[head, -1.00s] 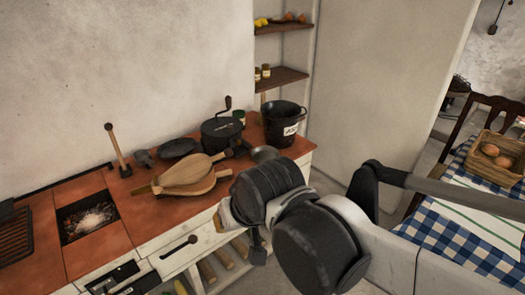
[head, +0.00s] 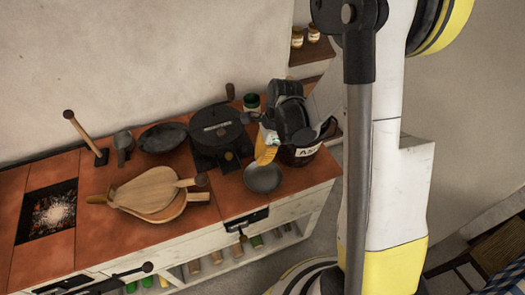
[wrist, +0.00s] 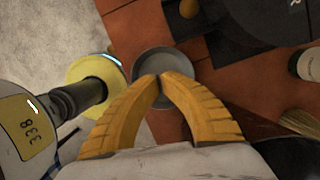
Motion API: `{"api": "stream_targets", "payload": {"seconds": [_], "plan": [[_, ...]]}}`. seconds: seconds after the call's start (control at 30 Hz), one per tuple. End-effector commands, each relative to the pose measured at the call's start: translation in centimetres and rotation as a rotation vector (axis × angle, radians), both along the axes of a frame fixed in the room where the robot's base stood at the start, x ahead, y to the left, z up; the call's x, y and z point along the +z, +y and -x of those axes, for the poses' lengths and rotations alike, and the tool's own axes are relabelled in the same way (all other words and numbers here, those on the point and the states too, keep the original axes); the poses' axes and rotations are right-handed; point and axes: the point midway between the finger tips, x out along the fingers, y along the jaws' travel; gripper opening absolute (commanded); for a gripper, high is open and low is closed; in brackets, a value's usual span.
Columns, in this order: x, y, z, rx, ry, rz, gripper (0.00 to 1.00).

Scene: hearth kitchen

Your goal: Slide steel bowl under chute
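The small grey steel bowl (head: 262,178) sits upright on the terracotta counter, near its right end. In the wrist view the bowl (wrist: 150,62) lies just past my fingertips, which cover part of its near side. My gripper (head: 264,158) points down at the bowl's far side in the head view. Its yellow fingers (wrist: 160,79) meet at the tips with nothing visible between them. I cannot tell whether they touch the bowl. The black crank-handled machine (head: 217,132) stands left of the bowl, with a brass knob on its front. A chute is not clearly distinguishable; the bowl is beside the machine.
A black ash bucket (head: 302,156) stands behind my gripper at the right. A dark pan (head: 163,137) and an ember pit (head: 52,212) are further left. The counter's front edge is close to the bowl.

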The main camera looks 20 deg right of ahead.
Motion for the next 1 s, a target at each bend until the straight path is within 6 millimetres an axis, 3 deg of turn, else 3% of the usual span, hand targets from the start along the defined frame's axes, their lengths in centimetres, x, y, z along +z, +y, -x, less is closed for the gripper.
{"api": "stream_targets", "payload": {"seconds": [0.5,0.7,1.0], "plan": [[-8.2,2.0,-0.4,0.002,-0.002,-0.001,0.00],[-9.4,2.3,-0.4,0.001,-0.001,-0.001,0.00],[-9.4,2.4,-0.4,0.001,-0.003,-0.001,0.00]]}}
